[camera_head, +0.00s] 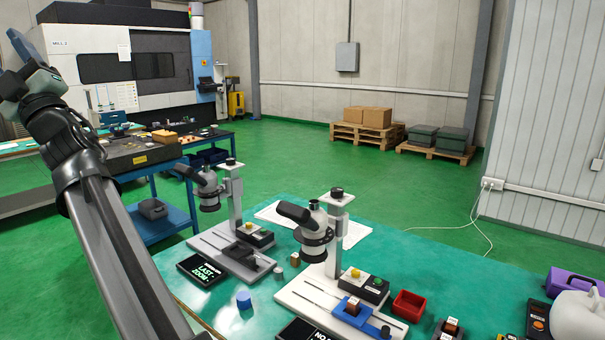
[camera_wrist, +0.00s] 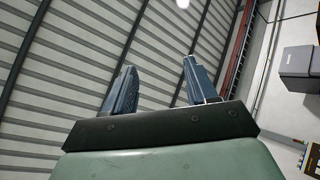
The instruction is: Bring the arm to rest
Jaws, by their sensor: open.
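My arm rises along the left side of the head view, with my gripper (camera_head: 22,48) high at the upper left, well above the table. In the wrist view my gripper (camera_wrist: 158,75) has its two blue fingers apart, with nothing between them. The gripper is far from the bench and touches nothing that I can see.
A green-topped bench (camera_head: 440,272) holds two microscope stands (camera_head: 235,205) (camera_head: 335,235), a red bin (camera_head: 408,306), a purple case (camera_head: 575,283) and small blocks. A blue cart (camera_head: 168,225) and a milling machine (camera_head: 150,60) stand behind at left. Green floor (camera_head: 300,160) lies open beyond.

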